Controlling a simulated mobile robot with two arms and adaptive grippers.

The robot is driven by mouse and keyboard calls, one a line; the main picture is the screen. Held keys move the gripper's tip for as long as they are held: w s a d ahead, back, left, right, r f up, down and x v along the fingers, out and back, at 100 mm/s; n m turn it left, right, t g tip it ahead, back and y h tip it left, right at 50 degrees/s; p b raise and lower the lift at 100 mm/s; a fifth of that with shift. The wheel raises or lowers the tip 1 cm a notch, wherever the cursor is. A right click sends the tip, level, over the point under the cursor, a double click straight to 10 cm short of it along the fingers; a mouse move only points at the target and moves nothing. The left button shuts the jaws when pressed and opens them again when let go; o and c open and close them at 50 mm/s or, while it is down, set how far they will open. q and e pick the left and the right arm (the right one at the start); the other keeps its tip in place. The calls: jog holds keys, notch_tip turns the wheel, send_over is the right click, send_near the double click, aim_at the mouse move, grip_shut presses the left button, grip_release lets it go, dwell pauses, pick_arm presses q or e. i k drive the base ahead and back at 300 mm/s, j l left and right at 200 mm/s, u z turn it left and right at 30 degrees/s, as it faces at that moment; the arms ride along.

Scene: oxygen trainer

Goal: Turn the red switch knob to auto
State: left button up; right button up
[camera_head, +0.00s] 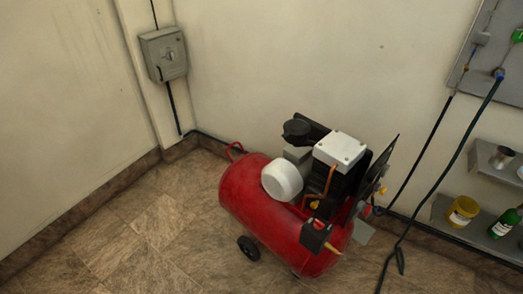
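A red air compressor (265,205) stands on the tiled floor in the middle of the view. A small dark pressure-switch box (315,238) sits at its front right, above the red tank. A small reddish knob (319,224) seems to be on top of this box. It is too small here to tell which setting it points to. Neither of my grippers is in view.
A grey electrical box (165,54) hangs on the wall at the upper left. Shelves (492,165) with a yellow tub (462,212) and a green bottle (504,223) are at the right. Dark hoses (421,166) hang beside them. The floor at the left is clear.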

aim_at(318, 224)
jog(key=i+z, duration=0.1)
jog(key=z, duration=0.65)
